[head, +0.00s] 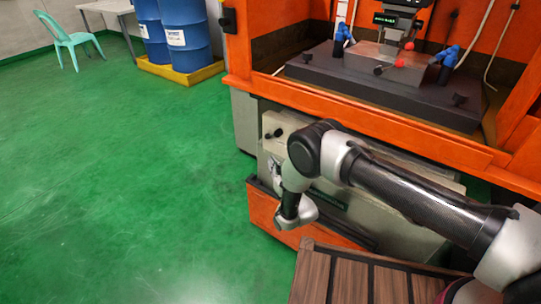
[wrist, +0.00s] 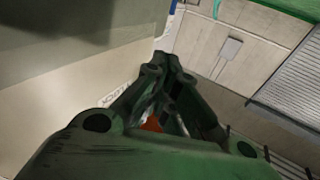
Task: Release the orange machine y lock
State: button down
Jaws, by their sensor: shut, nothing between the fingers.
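The orange machine (head: 370,105) stands at the right of the head view, with a pale lower body. Two small dark knobs (head: 273,133) sit on that body's upper left front; I cannot tell whether either is the y lock. In the wrist view my gripper (wrist: 172,62) is shut and empty, its fingertips close together near a pale panel (wrist: 60,110). Dark lettering (wrist: 115,96), seemingly ending in "OCK", shows on this panel left of the fingers. A small orange patch (wrist: 152,124) shows through the finger linkage. In the head view my wrist mostly hides the gripper.
A dark worktable (head: 385,85) with blue and red-tipped fittings is inside the orange frame. A brown slatted platform (head: 350,280) is below my arm. Blue drums (head: 185,35) on a yellow tray (head: 185,75) and a green chair (head: 72,38) stand behind. Green floor at left is clear.

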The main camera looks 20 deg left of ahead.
jog(key=s+d+f, duration=0.2)
jog(key=s+f, duration=0.2)
jog(key=f, duration=0.1)
jog(key=shift+f, duration=0.1)
dwell(0.5)
